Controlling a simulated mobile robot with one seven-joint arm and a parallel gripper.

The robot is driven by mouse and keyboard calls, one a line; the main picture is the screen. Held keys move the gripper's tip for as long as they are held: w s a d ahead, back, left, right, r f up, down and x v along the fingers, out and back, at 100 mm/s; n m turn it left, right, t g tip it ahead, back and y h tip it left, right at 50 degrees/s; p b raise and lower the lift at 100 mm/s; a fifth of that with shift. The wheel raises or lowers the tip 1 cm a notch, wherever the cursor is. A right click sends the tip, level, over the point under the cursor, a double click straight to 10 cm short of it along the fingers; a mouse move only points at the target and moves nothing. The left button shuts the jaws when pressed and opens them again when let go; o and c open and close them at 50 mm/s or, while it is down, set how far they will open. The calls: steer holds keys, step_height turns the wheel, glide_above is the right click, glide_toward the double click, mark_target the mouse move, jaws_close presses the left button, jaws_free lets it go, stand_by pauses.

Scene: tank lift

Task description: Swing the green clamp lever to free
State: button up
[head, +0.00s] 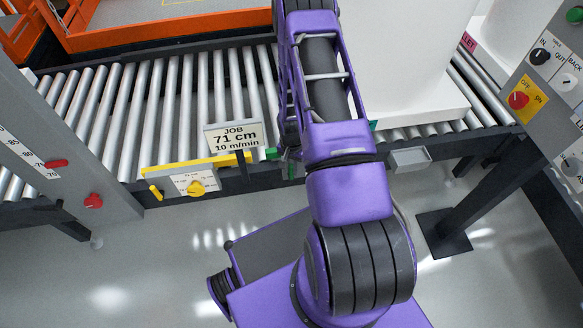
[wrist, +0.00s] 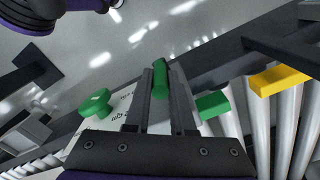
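In the wrist view a short green lever (wrist: 159,70) shows between the two dark fingertips of my gripper (wrist: 160,82). The fingers lie close on both sides of it. I cannot tell whether they touch it. A green knob (wrist: 96,103) is to the left of the fingers and a green block (wrist: 213,105) to the right, both apart from them. In the head view a green block (head: 271,153) shows at the conveyor's front edge, just left of my purple arm.
A roller conveyor (head: 150,100) crosses the back, with a JOB 71 cm sign (head: 234,138) and a yellow bar (head: 200,164) at its front. A white block (head: 410,60) stands on the rollers. A control panel (head: 545,75) is at right. Grey floor (head: 160,255) shows in front.

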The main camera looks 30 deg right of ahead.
jaws_close()
steer(key=shift+a, duration=0.15)
stand_by(1.1)
steer(key=shift+a+f+h+b, duration=0.15)
steer(key=shift+a+h+b, duration=0.05)
steer(key=shift+h+b, duration=0.2)
steer(key=shift+a+h, duration=0.1)
steer(key=shift+h, duration=0.2)
steer(key=shift+o, duration=1.8)
jaws_free()
